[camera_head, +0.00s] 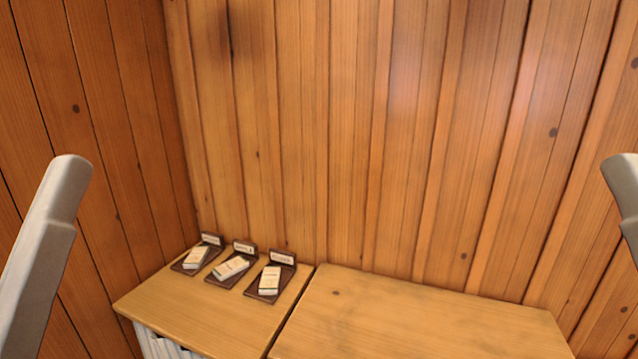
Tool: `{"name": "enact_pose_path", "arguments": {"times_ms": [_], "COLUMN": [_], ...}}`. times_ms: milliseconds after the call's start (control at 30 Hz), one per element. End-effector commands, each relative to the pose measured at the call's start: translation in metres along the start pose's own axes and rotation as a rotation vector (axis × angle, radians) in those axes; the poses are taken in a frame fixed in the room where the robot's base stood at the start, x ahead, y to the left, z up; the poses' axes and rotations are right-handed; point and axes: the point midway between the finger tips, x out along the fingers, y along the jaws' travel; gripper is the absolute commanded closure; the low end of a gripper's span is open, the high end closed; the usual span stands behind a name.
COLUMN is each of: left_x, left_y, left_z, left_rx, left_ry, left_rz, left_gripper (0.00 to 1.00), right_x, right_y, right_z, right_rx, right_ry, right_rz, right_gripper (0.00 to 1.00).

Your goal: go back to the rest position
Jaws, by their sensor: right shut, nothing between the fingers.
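My right arm (624,185) shows as a grey rounded part at the right edge, mostly cut off by the frame.
Three dark brown stands, left (180,267), middle (211,279) and right (286,282), sit on the left wooden table (190,315). Each has a small label and holds a pale box. The right wooden table (420,320) is bare where visible. Plank walls (400,120) close the back.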

Motion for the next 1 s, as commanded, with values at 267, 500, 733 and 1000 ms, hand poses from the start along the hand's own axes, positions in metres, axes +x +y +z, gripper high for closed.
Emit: {"name": "enact_pose_path", "arguments": {"times_ms": [267, 500, 733, 1000], "left_x": [0.110, 0.197, 0.247, 0.249], "left_y": [-0.001, -0.001, -0.001, -0.001], "left_z": [-0.100, -0.181, -0.227, -0.228], "left_rx": [0.000, 0.000, 0.000, 0.000], "left_ry": [-0.001, -0.001, -0.001, -0.002], "left_rz": [0.000, 0.000, 0.000, 0.000], "left_gripper": [0.00, 0.00, 0.00, 0.00], "right_x": [0.110, 0.198, 0.248, 0.249], "right_y": [0.001, 0.002, 0.002, 0.002], "right_z": [-0.099, -0.179, -0.225, -0.226], "right_rx": [0.003, 0.003, 0.004, 0.004], "right_ry": [-0.003, -0.003, -0.004, -0.004], "right_rz": [0.000, -0.001, -0.001, -0.001], "right_gripper": [1.00, 1.00, 1.00, 1.00]}}
